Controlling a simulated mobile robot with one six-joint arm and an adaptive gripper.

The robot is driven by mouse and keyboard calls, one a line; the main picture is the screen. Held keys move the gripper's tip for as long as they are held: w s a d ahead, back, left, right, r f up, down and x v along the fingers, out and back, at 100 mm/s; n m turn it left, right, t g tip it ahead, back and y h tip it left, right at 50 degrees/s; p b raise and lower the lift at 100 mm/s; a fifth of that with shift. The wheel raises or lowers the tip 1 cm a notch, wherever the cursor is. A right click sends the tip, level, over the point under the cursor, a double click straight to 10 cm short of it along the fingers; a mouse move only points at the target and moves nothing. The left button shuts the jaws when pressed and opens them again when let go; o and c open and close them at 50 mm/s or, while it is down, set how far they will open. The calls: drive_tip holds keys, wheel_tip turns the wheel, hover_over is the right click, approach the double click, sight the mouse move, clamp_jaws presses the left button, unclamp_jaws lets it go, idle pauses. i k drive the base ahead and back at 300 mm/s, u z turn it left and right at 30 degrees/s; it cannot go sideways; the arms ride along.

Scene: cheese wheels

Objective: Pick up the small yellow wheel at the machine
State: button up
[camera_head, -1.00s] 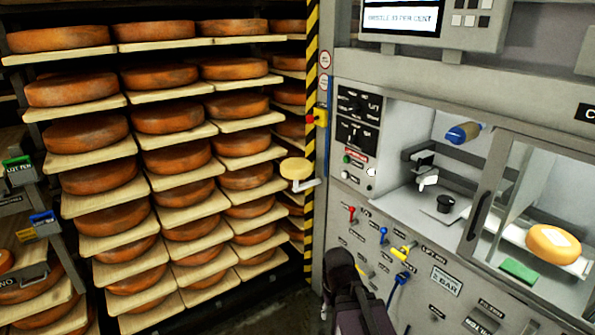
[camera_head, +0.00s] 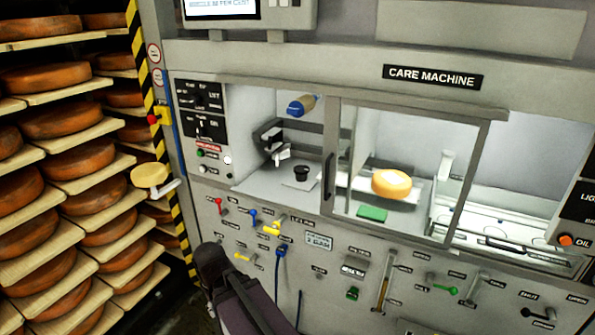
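My dark arm (camera_head: 235,290) shows at the bottom, left of centre, in front of the machine's lower face. My gripper is not in view.
The care machine (camera_head: 350,65) fills the middle and right. Levers and knobs stick out below the bay. A rack of orange wheels (camera_head: 85,160) stands at left, beside the striped post (camera_head: 145,90).

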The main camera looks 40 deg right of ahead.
sight(154, 174)
drive_tip(key=k, duration=0.65)
drive_tip(key=z, duration=0.3)
drive_tip(key=i, duration=2.2)
drive_tip(key=u, duration=0.6)
